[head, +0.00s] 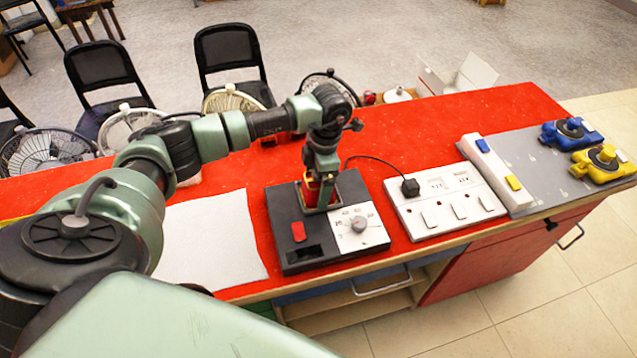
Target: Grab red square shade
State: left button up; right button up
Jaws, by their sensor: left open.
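My left gripper (320,200) points down over the black box (288,215) on the red table. It is open, with its fingers around or close beside a small red and yellow block (311,187) standing on the box. The block is partly hidden by the gripper, and I cannot tell whether the fingers touch it. It may be the red square shade, but its shape is not clear. My right gripper is not in view.
A white dial panel (344,237) sits on the box's front right. To the right are a white power strip (422,215), a white bar (487,160) and a grey board (536,157) with blue and yellow devices. A white sheet (210,235) lies left. Chairs and fans stand behind the table.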

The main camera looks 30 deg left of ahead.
pick_arm(q)
jog(key=c, duration=1.5)
